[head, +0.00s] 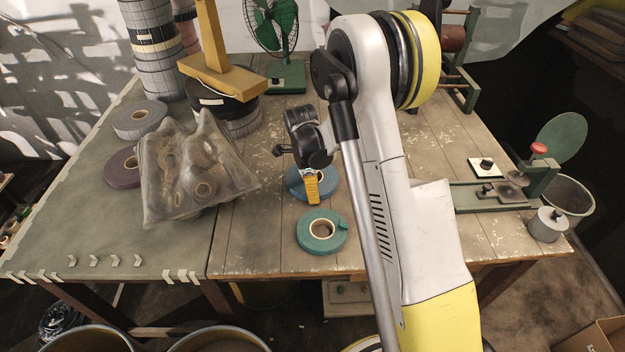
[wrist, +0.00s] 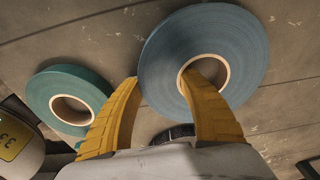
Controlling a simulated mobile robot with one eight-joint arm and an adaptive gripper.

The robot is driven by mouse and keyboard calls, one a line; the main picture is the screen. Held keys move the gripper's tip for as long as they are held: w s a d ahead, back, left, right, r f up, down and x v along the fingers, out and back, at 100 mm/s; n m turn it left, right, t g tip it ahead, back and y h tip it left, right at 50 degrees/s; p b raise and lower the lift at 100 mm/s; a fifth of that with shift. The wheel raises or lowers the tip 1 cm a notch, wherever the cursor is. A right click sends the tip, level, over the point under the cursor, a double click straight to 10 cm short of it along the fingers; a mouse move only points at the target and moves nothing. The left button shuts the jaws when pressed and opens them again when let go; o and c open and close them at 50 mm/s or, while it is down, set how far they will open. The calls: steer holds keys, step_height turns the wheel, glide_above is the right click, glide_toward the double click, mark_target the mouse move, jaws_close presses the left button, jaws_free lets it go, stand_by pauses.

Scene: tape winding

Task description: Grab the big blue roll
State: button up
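The big blue roll (wrist: 240,45) lies flat on the wooden table, with a pale core ring around its hole. In the head view the blue roll (head: 297,188) is partly hidden by my gripper (head: 312,190). In the wrist view my gripper (wrist: 161,80) has its two yellow fingers apart. One fingertip is at the roll's left outer edge and the other is over or in the core hole, so part of the ring shows between them. I cannot tell whether either finger touches it.
A smaller teal roll (head: 321,231) lies just in front of the blue one. A plastic bag (head: 190,180), purple roll (head: 122,168) and grey roll (head: 140,119) are to the left. A green fan (head: 272,40) stands behind. A winding device (head: 500,190) is at right.

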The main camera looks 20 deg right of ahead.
steer(key=c, duration=0.7)
steer(key=shift+r, duration=0.1)
steer(key=shift+c, duration=0.2)
